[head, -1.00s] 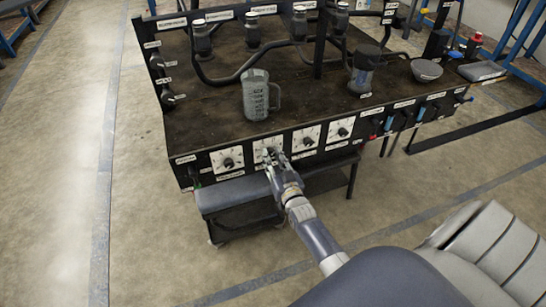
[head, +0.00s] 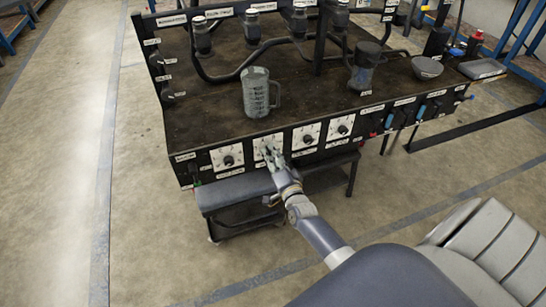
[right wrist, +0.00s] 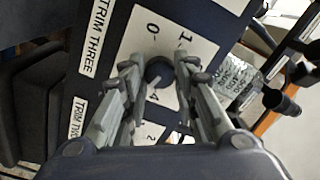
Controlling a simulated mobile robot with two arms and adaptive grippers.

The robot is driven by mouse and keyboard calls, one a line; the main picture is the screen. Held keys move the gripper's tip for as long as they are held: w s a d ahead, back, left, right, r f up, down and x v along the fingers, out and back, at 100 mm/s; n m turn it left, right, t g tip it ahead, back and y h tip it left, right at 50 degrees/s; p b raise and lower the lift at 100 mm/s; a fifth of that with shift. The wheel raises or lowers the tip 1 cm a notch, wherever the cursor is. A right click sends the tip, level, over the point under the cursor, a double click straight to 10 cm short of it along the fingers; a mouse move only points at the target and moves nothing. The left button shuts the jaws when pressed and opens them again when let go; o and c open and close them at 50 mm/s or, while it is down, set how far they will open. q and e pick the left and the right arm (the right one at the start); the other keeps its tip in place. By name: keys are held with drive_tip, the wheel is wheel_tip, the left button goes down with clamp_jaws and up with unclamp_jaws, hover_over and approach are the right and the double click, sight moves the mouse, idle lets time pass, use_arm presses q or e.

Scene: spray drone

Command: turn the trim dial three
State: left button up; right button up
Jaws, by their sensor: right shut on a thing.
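The trim dial three is a dark round knob (right wrist: 158,72) on a white plate with numbers, beside a "TRIM THREE" label, in the right wrist view. In the head view its white plate (head: 262,145) is second from left on the bench's front panel, and my gripper hides the knob. My right gripper (head: 273,158) reaches the panel there. In the right wrist view my right gripper's fingers (right wrist: 159,80) stand on both sides of the knob, shut on it. My left gripper is not in view.
Other dials flank it, one to the left (head: 228,160) and two to the right (head: 306,138). A clear measuring jug (head: 257,95) stands on the bench top above. A dark padded bench (head: 235,190) sits below the panel. Blue and red handles line the panel's right part.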

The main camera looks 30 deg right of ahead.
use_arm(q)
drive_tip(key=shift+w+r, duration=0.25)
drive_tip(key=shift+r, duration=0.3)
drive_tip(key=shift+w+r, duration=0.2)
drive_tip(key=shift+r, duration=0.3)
use_arm(e)
drive_tip(key=shift+f+m, duration=0.1)
drive_tip(key=shift+m, duration=1.2)
drive_tip(key=o, duration=1)
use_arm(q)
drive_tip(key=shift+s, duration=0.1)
use_arm(e)
drive_tip(key=shift+o, duration=0.2)
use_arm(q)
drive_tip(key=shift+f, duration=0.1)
use_arm(e)
drive_tip(key=v, duration=1.2)
